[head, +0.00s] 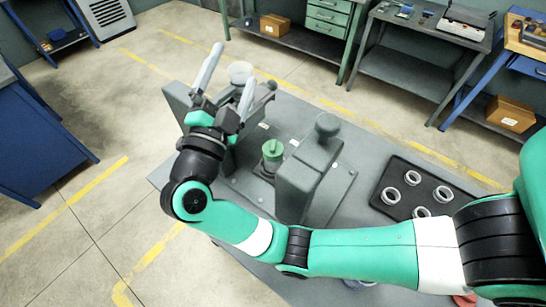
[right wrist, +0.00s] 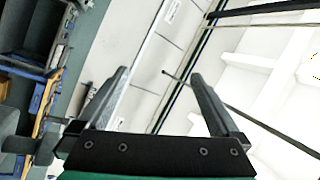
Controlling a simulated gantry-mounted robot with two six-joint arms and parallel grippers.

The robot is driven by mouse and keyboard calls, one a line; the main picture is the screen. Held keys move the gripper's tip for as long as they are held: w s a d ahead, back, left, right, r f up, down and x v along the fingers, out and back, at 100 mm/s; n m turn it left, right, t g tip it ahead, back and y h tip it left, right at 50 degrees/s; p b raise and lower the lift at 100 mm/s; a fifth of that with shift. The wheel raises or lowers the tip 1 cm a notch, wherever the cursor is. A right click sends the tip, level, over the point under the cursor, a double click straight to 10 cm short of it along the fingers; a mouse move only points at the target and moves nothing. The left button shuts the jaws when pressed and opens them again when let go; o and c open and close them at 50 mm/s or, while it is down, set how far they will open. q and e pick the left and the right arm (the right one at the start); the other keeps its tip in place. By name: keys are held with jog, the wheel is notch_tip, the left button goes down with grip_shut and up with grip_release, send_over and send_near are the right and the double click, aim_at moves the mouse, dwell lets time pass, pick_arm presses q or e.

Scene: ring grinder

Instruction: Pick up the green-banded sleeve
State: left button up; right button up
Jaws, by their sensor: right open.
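I cannot make out a green-banded sleeve for certain. In the head view a green cylinder (head: 273,151) stands upright in the grinder (head: 302,185), between its two grey housings. A blue-edged piece (head: 357,283) and a red piece (head: 465,299) show only in part below my right arm, which hides that stretch of table. My right gripper (head: 233,66) is open and empty, raised above the far left part of the grinder, fingers pointing up and away. In the right wrist view its fingers (right wrist: 160,73) are wide apart with only the room behind. My left gripper is not in view.
A dark tray (head: 446,185) with several pale rings lies on the right of the grey table (head: 362,158). The grinder's tall housings and round knobs stand close to my right gripper and forearm. Benches line the back wall, with floor between.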

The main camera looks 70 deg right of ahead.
notch_tip(320, 180, down, 10)
jog(key=w+a+n+y, duration=0.1)
jog(key=w+n+y, duration=0.1)
jog(key=n+y, duration=0.15)
jog(key=n+g+y+p, duration=0.2)
jog(key=n+g+y, duration=0.1)
jog(key=n+y, duration=0.1)
send_near(269, 164)
notch_tip(269, 164, up, 2)
jog(key=w, duration=0.3)
jog(key=s+a+f+n+p, duration=0.1)
jog(key=s+a+f, duration=0.1)
jog(key=s+a+f+n+p, duration=0.1)
jog(key=s+a+f+n, duration=0.1)
jog(key=shift+f, duration=0.35)
jog(key=shift+a+t, duration=0.3)
jog(key=shift+w+f, duration=0.1)
jog(key=shift+w, duration=0.05)
jog(key=shift+d, duration=0.4)
jog(key=d, duration=1)
jog(key=shift+w+d+b, duration=0.15)
jog(key=shift+b, duration=0.2)
jog(key=b+x, duration=0.2)
jog(key=x, duration=0.4)
jog(key=shift+d, duration=0.1)
jog(key=shift+r, duration=0.3)
jog(key=c, duration=1)
notch_tip(269, 164, up, 10)
jog(key=p, duration=0.5)
